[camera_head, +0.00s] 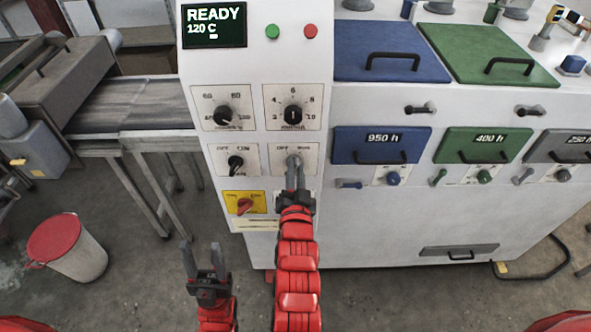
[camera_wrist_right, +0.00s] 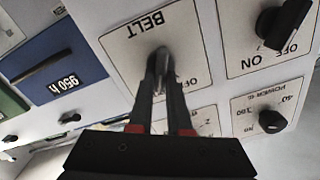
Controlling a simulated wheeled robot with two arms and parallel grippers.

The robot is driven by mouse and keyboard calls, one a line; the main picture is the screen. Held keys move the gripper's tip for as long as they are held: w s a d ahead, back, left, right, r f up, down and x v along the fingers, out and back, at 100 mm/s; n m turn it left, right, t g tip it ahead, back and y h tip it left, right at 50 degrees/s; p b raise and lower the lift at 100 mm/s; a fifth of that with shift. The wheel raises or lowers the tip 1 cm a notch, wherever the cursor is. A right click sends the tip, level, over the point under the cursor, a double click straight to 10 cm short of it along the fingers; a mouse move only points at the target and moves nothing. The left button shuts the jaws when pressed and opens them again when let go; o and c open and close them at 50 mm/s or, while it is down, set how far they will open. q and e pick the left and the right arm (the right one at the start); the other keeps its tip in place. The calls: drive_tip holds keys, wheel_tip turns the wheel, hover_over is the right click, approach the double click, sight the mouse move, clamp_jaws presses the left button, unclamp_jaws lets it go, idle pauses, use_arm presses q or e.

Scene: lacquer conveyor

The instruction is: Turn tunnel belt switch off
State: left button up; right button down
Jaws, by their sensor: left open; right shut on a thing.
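The belt switch (camera_wrist_right: 161,57) is a small grey knob on a pale plate marked BELT and OFF in the right wrist view, where the lettering appears upside down. In the head view its plate (camera_head: 279,157) is on the lower right of the white control panel. My right gripper (camera_head: 294,166) is shut on the knob, its fingers (camera_wrist_right: 161,70) on either side of it. The fingers hide much of the knob, so its exact setting is unclear. My left gripper (camera_head: 203,255) is open and empty, low in front of the panel, with its fingers pointing up.
A black OFF/ON switch (camera_head: 235,162) is left of the belt switch, above a red switch on a yellow plate (camera_head: 244,204). Two dials (camera_head: 293,114) are above. The display (camera_head: 214,26) reads READY 120 C. A conveyor (camera_head: 130,104) and a red-lidded bin (camera_head: 68,250) stand left.

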drive_tip(key=shift+a+n+b, duration=0.15)
drive_tip(key=shift+n+b, duration=0.4)
drive_tip(key=shift+n, duration=1.3)
drive_tip(key=shift+a+n+b, duration=0.15)
drive_tip(key=shift+n+b, duration=0.35)
drive_tip(key=shift+n, duration=1.4)
drive_tip(key=shift+a+n+b, duration=0.15)
drive_tip(key=shift+n+b, duration=0.4)
drive_tip(key=shift+n, duration=1.3)
drive_tip(key=c, duration=0.9)
unclamp_jaws()
drive_tip(key=shift+o, duration=0.2)
